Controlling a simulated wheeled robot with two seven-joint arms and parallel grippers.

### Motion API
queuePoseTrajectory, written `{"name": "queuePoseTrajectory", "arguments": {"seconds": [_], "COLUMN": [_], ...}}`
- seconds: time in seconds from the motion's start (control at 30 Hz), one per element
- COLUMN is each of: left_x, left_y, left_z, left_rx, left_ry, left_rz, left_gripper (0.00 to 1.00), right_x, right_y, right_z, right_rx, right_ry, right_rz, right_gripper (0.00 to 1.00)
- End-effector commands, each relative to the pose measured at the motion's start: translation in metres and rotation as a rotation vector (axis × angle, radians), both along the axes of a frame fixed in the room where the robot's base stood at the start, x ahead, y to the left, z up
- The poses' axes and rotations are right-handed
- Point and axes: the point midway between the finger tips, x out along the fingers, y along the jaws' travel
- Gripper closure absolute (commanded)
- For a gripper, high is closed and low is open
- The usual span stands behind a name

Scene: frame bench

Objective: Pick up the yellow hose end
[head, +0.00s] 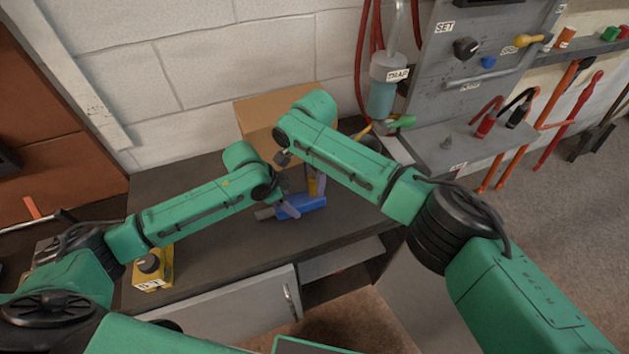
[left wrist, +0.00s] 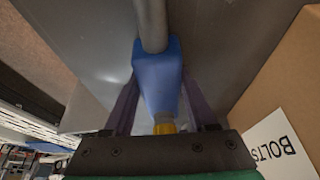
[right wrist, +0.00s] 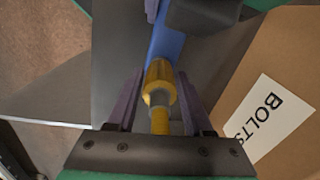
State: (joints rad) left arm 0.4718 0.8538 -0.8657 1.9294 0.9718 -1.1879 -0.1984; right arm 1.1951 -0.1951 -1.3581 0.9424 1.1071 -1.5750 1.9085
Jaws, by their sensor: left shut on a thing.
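The blue tool (head: 306,204) with a grey tube end lies level low over the bench. My left gripper (head: 287,207) is shut on it; the left wrist view shows the blue body (left wrist: 158,75) between its purple fingers. The yellow hose end (right wrist: 158,82), with a grey collar, is between the purple fingers of my right gripper (right wrist: 160,85), which look open with narrow gaps on both sides. It lines up with the blue tool; I cannot tell whether they are joined. In the head view my right arm hides most of the hose end (head: 312,186).
A cardboard box (head: 258,120) labelled BOLTS stands against the wall, close beside both grippers. A yellow box with a black knob (head: 153,268) sits at the bench's left front. The grey panel and shelf (head: 470,150) are at right. The dark bench top (head: 220,245) is clear in front.

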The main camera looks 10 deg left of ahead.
Motion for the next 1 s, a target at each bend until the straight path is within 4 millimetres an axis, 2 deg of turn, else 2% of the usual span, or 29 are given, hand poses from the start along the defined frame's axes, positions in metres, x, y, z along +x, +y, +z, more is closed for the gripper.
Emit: {"name": "queuePoseTrajectory", "arguments": {"seconds": [0.03,0.1,0.13,0.37,0.47,0.8,1.0], "left_x": [0.001,0.001,0.001,0.001,0.001,0.0,0.0], "left_y": [0.0,0.0,0.0,0.0,0.0,0.0,0.0], "left_z": [0.001,0.001,0.001,0.001,0.001,0.001,0.001], "left_rx": [-0.001,-0.001,-0.001,-0.001,-0.001,0.0,0.0], "left_ry": [-0.003,-0.003,-0.003,-0.003,-0.003,-0.001,-0.001], "left_rz": [0.0,0.0,0.0,0.0,0.0,0.0,0.0], "left_gripper": [1.0,1.0,1.0,1.0,1.0,1.0,1.0], "right_x": [0.0,0.0,0.0,0.0,0.001,0.0,0.0], "right_y": [0.0,0.0,0.0,0.0,0.001,0.001,0.0], "right_z": [0.0,0.0,0.0,0.001,0.009,0.088,0.109], "right_rx": [0.0,0.0,0.0,0.001,0.002,0.002,0.001], "right_ry": [0.0,0.0,0.0,-0.001,-0.002,-0.004,-0.001], "right_rz": [0.0,0.0,0.0,0.0,0.0,0.001,0.0], "right_gripper": [0.72,0.98,1.0,1.0,1.0,1.0,1.0]}}
